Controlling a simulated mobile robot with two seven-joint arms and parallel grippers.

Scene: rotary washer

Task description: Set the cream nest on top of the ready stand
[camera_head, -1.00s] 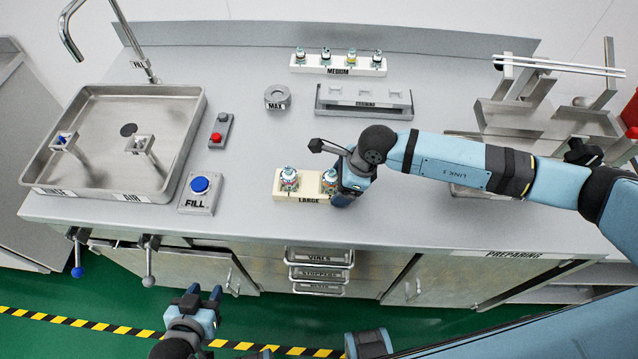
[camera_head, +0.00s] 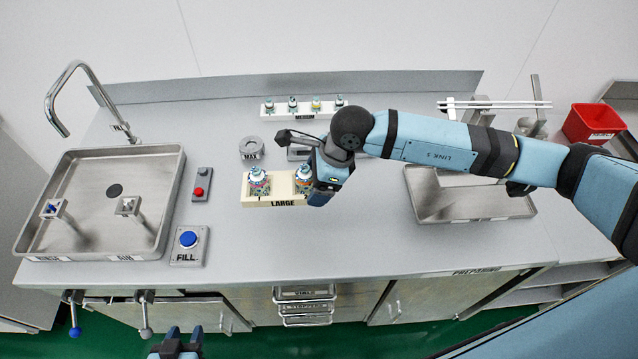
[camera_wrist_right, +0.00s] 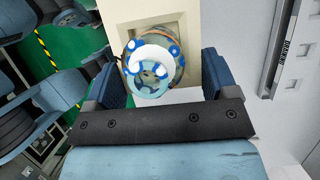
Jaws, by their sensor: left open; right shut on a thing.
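The cream nest (camera_head: 262,202), labelled LARGE, is a pale block carrying stoppered vials with blue and white tops. My right gripper (camera_head: 325,180) is shut on its right end. The nest appears raised above the worktop. In the right wrist view the nest (camera_wrist_right: 115,12) lies between my two fingers, with one vial's round top in front of it. My left gripper (camera_head: 183,336) is open and empty, low in front of the cabinet. No label reading "ready" is legible, so I cannot tell which thing is the ready stand.
A sink (camera_head: 85,225) and a FILL button (camera_head: 188,240) are on the left. A MAX ring (camera_head: 252,148) and a white MEDIUM nest (camera_head: 275,113) stand behind. A shallow tray (camera_head: 450,210) lies right, with a red bin (camera_head: 592,124) beyond. The worktop's front middle is clear.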

